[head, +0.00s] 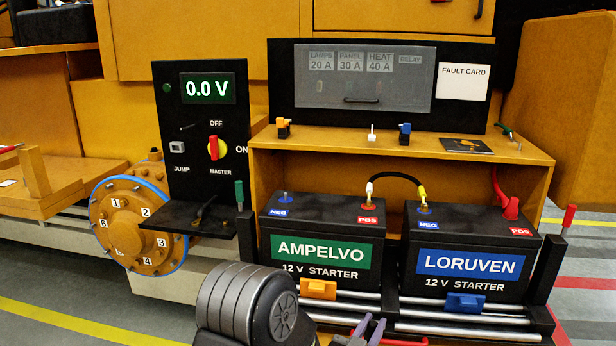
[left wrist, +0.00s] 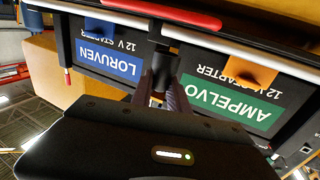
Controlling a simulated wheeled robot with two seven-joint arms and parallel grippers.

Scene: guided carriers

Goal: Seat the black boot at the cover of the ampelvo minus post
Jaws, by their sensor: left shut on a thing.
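The ampelvo battery (head: 322,232) has a black case with a green label. Its minus post (head: 285,197) is at the top left, with a blue top beside the NEG tag. A white clamp (head: 369,190) sits at its plus post. My left gripper (head: 370,328) is low in front of the batteries, below and right of the minus post and well apart from it. It is shut on a small dark thing, seemingly the black boot (left wrist: 159,77), mostly hidden by the fingers. The left wrist view shows the batteries upside down behind it. My right gripper is out of view.
The loruven battery (head: 465,245) stands to the right; a black cable (head: 398,176) arches between the batteries. Metal rails with an orange latch (head: 318,289) and a blue latch (head: 465,303) run in front. A wooden shelf (head: 330,140) overhangs behind. A switch panel (head: 205,135) stands left.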

